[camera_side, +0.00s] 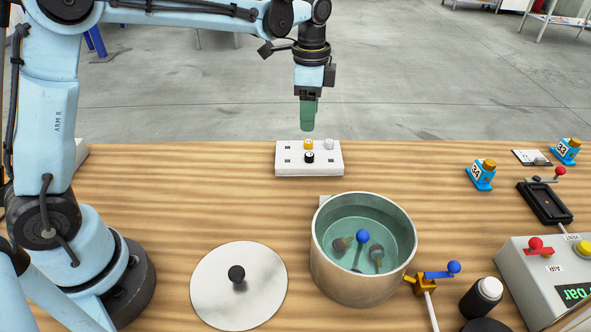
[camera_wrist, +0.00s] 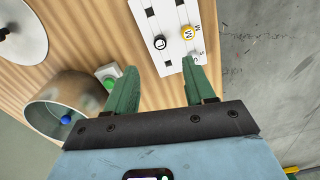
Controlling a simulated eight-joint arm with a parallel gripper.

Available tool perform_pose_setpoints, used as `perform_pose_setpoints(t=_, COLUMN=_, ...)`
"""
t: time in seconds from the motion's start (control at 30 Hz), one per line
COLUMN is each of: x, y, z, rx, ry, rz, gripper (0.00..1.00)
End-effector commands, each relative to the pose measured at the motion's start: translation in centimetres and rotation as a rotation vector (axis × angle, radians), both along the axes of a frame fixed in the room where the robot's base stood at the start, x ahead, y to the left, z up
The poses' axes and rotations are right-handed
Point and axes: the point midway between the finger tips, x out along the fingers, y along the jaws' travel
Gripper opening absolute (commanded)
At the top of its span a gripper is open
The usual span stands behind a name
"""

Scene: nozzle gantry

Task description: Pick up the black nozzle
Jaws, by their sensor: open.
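The black nozzle (camera_side: 309,157) stands in a white rack (camera_side: 283,167), in front of a yellow nozzle (camera_side: 308,145). A white nozzle (camera_side: 329,144) is at the rack's right. My gripper (camera_side: 308,128) has green fingers pointing down and hangs above the back of the rack, apart from the nozzles. In the wrist view the fingers (camera_wrist: 158,75) are spread with nothing between them.
A metal pot (camera_side: 330,268) of greenish liquid holds some submerged parts and a blue-knobbed rod. A round lid (camera_side: 215,290) lies left of it. A brass valve (camera_side: 425,285), dark bottle (camera_side: 482,298) and control box (camera_side: 520,262) are at right. The table left of the rack is clear.

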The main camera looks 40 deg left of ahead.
Motion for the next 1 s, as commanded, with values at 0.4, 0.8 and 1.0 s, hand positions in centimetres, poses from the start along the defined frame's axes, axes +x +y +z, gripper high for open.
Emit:
perform_pose_setpoints(t=0.4, x=0.1, y=0.1, z=-5.0, rx=0.000, ry=-0.001, rz=0.003, gripper=0.54)
perform_pose_setpoints(t=0.8, x=0.3, y=-0.2, z=-9.7, rx=0.000, ry=-0.003, rz=0.004, gripper=0.54)
perform_pose_setpoints(t=1.0, x=0.3, y=-0.2, z=-10.2, rx=0.000, ry=-0.003, rz=0.004, gripper=0.54)
